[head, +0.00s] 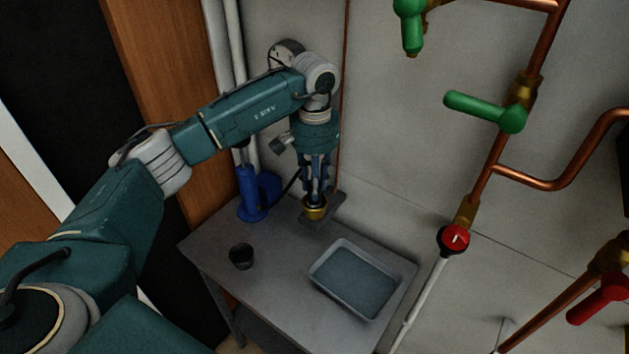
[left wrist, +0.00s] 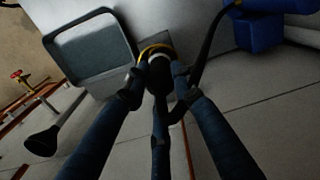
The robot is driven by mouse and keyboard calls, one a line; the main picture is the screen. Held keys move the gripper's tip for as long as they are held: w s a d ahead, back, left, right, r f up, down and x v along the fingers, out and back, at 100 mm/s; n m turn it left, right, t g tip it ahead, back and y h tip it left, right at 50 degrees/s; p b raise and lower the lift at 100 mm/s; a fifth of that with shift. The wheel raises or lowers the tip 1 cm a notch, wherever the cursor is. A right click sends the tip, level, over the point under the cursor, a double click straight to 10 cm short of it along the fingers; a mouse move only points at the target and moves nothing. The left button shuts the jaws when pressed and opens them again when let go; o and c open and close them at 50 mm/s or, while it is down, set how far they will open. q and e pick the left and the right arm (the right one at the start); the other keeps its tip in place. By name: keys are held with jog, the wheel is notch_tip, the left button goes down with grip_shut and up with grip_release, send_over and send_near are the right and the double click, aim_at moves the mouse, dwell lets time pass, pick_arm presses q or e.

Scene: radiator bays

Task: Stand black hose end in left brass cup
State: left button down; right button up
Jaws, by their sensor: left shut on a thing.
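My left gripper (head: 316,196) points down at the back of the grey table, with its fingers shut on the black hose. The hose (left wrist: 207,52) curves from the blue fitting to the fingers in the left wrist view. Its dark end (left wrist: 160,72) shows between the fingertips (left wrist: 158,88). The brass cup (head: 315,210) is directly under the fingertips in the head view. In the left wrist view its yellow rim (left wrist: 154,47) arcs around the far side of the hose end. The fingers hide the near side, so I cannot tell how deep the end sits. My right gripper is not in view.
A grey tray (head: 318,266) lies at the right of the table (head: 215,246). A small dark cup (head: 241,257) stands at the front left. A blue fitting (head: 250,192) stands at the back left by white pipes. Copper pipes with green handles (head: 485,110) run along the wall.

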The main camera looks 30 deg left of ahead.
pick_arm(q)
jog(key=shift+f, duration=0.1)
jog(key=shift+f+b, duration=0.3)
jog(key=shift+b, duration=0.1)
jog(key=c, duration=1.6)
grip_release()
jog(key=shift+r, duration=0.1)
jog(key=shift+o, duration=0.7)
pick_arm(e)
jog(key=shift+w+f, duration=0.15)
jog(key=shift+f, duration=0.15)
pick_arm(q)
jog(key=shift+r, duration=0.1)
